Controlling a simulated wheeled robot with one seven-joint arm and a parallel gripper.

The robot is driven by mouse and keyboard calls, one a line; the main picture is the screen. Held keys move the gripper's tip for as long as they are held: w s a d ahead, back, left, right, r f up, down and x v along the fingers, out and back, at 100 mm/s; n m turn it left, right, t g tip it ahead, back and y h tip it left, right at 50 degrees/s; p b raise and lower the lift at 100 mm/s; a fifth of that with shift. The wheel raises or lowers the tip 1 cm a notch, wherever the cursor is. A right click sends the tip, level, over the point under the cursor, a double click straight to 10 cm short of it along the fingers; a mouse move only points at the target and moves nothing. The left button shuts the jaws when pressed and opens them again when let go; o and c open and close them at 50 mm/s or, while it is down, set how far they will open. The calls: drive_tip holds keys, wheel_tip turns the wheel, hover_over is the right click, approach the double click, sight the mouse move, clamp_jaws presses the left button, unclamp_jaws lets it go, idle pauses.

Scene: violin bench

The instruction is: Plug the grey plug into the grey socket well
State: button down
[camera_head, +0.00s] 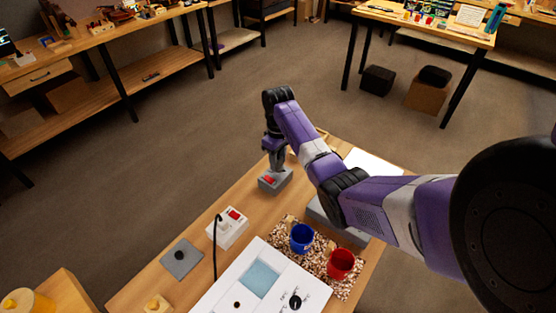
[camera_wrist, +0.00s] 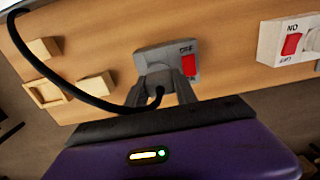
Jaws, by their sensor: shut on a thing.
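The grey socket well (camera_head: 280,185) is a small grey box with a red switch, on the wooden bench below my gripper (camera_head: 275,166). In the wrist view the grey socket well (camera_wrist: 152,53) lies just beyond my fingertips, its red switch (camera_wrist: 190,66) to the right beside an "OFF" label. My gripper (camera_wrist: 163,88) is shut on the grey plug (camera_wrist: 157,77), which has a black cable (camera_wrist: 88,98) curving away to the left. The plug overlaps the box's face in the picture. Its front end is hidden, so I cannot tell whether it is seated.
A white socket box (camera_head: 228,232) with a red switch and black cord stands nearby; it also shows in the wrist view (camera_wrist: 272,42). A grey plate (camera_head: 182,258), white panel (camera_head: 240,295), blue cup (camera_head: 302,238) and red cup (camera_head: 340,264) occupy the bench. Small wooden blocks (camera_wrist: 95,84) lie left.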

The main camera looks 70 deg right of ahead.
drive_tip(key=shift+f+b, duration=0.7)
drive_tip(key=shift+f, duration=0.55)
drive_tip(key=c, duration=0.9)
unclamp_jaws()
wheel_tip(320, 180, up, 8)
drive_tip(key=shift+f+b, duration=0.1)
drive_tip(key=shift+b, duration=0.35)
drive_tip(key=shift+d, duration=0.1)
